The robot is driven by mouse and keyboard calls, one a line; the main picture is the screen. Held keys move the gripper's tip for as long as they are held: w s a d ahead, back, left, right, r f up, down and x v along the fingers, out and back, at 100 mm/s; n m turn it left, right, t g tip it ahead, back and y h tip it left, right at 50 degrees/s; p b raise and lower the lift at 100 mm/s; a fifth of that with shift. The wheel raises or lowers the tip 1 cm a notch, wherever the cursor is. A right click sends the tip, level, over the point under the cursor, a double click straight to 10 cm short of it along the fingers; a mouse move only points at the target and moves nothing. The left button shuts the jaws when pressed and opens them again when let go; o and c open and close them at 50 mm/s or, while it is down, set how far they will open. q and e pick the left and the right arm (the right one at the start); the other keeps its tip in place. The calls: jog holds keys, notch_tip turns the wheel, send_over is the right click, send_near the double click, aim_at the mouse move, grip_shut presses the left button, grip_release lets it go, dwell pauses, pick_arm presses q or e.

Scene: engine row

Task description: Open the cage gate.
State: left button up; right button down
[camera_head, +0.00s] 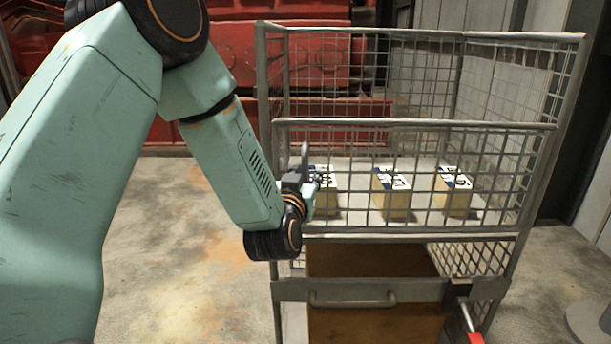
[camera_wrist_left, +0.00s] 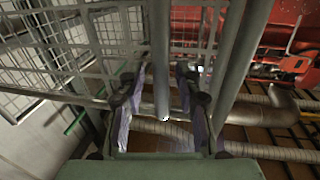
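The cage is a grey wire-mesh cage (camera_head: 430,35). Its front gate is a mesh panel (camera_head: 400,123) under a horizontal top rail, and it looks shut across the front. My left gripper (camera_head: 307,180) is at the gate's left end, near the cage's left front post (camera_head: 264,90). In the left wrist view my left gripper (camera_wrist_left: 160,105) has its two fingers apart, with a round grey bar (camera_wrist_left: 162,60) between them. I see gaps between the bar and both fingers. The fingertips are partly hidden in the head view. My right gripper is not in view.
Several white-and-tan boxes (camera_head: 391,190) stand on the cage's shelf. Below are a brown box (camera_head: 375,262), a grey front bar with a handle (camera_head: 352,300) and a red-gripped lever (camera_head: 473,336). Red machinery (camera_head: 235,50) stands behind. The floor at left is clear.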

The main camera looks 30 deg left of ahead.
pick_arm(q)
grip_shut()
dwell(0.7)
